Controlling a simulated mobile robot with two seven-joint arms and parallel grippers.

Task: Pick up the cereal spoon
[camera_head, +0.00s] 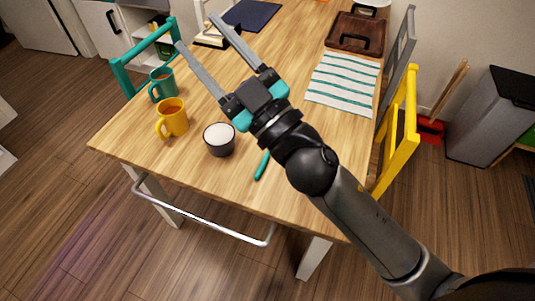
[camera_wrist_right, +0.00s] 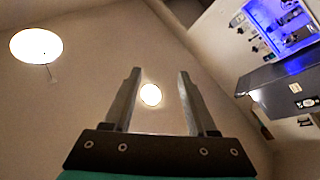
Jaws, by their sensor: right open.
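A teal handle (camera_head: 262,166), which looks like the spoon's, lies on the wooden table (camera_head: 222,182) near its front edge. Its upper end runs behind my right arm, so the rest of it is hidden. My right gripper (camera_head: 197,30) is open and empty, raised over the table, with its fingers pointing up and left in the head view, away from the handle. The right wrist view shows the open fingers (camera_wrist_right: 159,73) against the ceiling, with nothing between them. My left gripper is not in view.
A dark cup with white contents (camera_head: 219,139) stands left of the handle. A yellow mug (camera_head: 172,118) and a green mug (camera_head: 161,84) stand farther left. A striped cloth (camera_head: 343,82) and brown tray (camera_head: 352,47) lie at right. A yellow chair (camera_head: 402,142) borders the table.

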